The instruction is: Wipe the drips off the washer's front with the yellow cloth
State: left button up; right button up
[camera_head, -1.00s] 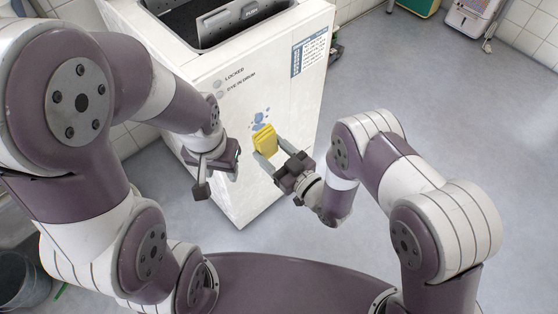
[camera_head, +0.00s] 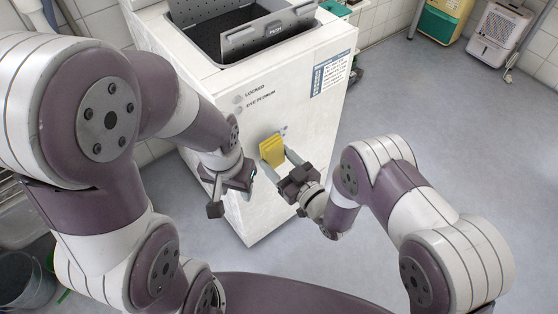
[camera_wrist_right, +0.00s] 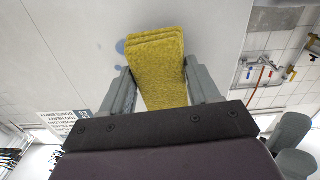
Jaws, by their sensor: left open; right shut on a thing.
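The white washer (camera_head: 290,100) stands in front of me with its top lid open. The folded yellow cloth (camera_head: 272,150) is at its front panel, over the drip area; I cannot tell if it presses on the panel. My right gripper (camera_head: 281,163) is shut on the cloth, which also shows in the right wrist view (camera_wrist_right: 158,65). A few blue drips (camera_head: 284,130) show just above the cloth's right edge, and blue spots (camera_wrist_right: 121,47) show left of the cloth in the wrist view. Others may be hidden behind it. My left gripper (camera_head: 229,190) is open and empty, left of the cloth, near the washer's front.
A label (camera_head: 331,73) is on the washer's upper right front. A bucket (camera_head: 22,280) stands at the lower left. A yellow-and-green cabinet (camera_head: 443,18) and a white appliance (camera_head: 499,35) stand at the back right. The floor (camera_head: 440,110) right of the washer is clear.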

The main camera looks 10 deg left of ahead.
aim_at(288, 134)
jog(key=shift+b+x, duration=0.35)
jog(key=shift+x, duration=0.6)
jog(key=shift+w+d+b, duration=0.2)
jog(key=shift+w+d, duration=0.55)
jog(key=shift+w, duration=0.25)
jog(key=shift+w+d+b, duration=0.25)
jog(key=shift+w+d, duration=0.5)
jog(key=shift+w, duration=0.25)
jog(key=shift+w+d+b, duration=0.2)
jog(key=shift+w+d, duration=0.55)
jog(key=shift+w, duration=0.2)
jog(key=shift+s+a+p, duration=0.3)
jog(key=shift+s+a, duration=0.45)
jog(key=shift+s, duration=0.25)
jog(key=shift+s+a+p, duration=0.25)
jog(key=shift+s+a, duration=0.5)
jog(key=shift+s, duration=0.25)
jog(key=shift+s+a+p, duration=0.3)
jog(key=shift+s+a, duration=0.45)
jog(key=shift+s, duration=0.3)
